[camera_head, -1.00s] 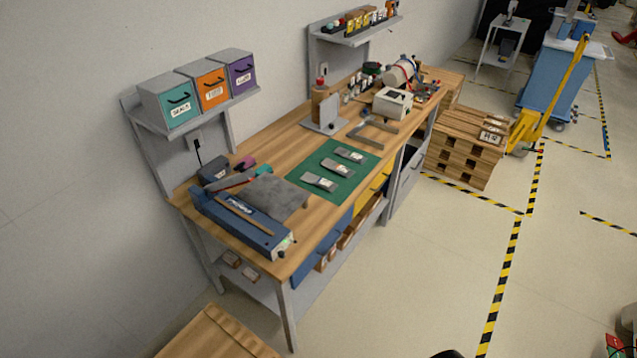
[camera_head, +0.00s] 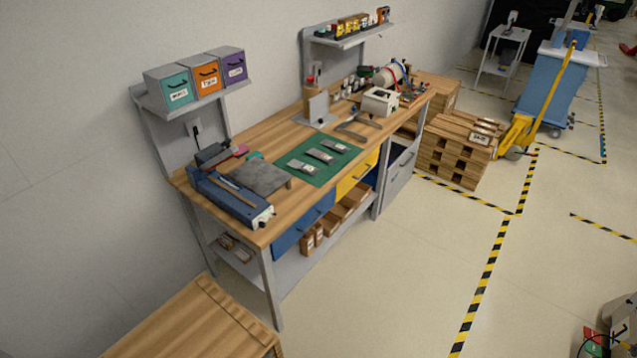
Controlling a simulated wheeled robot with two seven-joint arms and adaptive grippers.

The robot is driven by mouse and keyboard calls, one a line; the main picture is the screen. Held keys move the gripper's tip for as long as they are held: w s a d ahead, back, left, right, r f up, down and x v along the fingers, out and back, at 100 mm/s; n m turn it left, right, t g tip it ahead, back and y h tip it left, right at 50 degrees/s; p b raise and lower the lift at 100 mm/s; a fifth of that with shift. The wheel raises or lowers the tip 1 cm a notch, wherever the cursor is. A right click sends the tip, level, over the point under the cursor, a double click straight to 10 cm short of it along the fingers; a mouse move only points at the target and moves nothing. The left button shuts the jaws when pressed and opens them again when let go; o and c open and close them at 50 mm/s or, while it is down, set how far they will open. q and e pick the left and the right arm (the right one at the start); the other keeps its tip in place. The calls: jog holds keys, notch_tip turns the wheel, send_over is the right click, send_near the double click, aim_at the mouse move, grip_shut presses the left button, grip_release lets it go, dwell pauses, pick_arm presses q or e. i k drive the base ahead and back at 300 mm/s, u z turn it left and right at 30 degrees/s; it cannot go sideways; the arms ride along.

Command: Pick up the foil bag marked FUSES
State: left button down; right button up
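Three grey foil bags with pale labels lie in a row on a green mat (camera_head: 313,178) on the wooden workbench. The near bag (camera_head: 302,168), the middle bag (camera_head: 320,156) and the far bag (camera_head: 334,145) lie flat and apart. Their labels are too small to read, so I cannot tell which is marked FUSES. Neither of my grippers shows in the head view.
A blue sealer (camera_head: 230,200) and a grey slab (camera_head: 262,178) sit left of the mat. A wooden surface (camera_head: 195,325) is at the lower left. Stacked pallets (camera_head: 458,150) stand beyond the bench. Floor right of the bench is clear.

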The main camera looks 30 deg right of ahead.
aim_at(308, 169)
jog(key=z, duration=0.05)
jog(key=k, duration=0.3)
jog(key=z, duration=0.8)
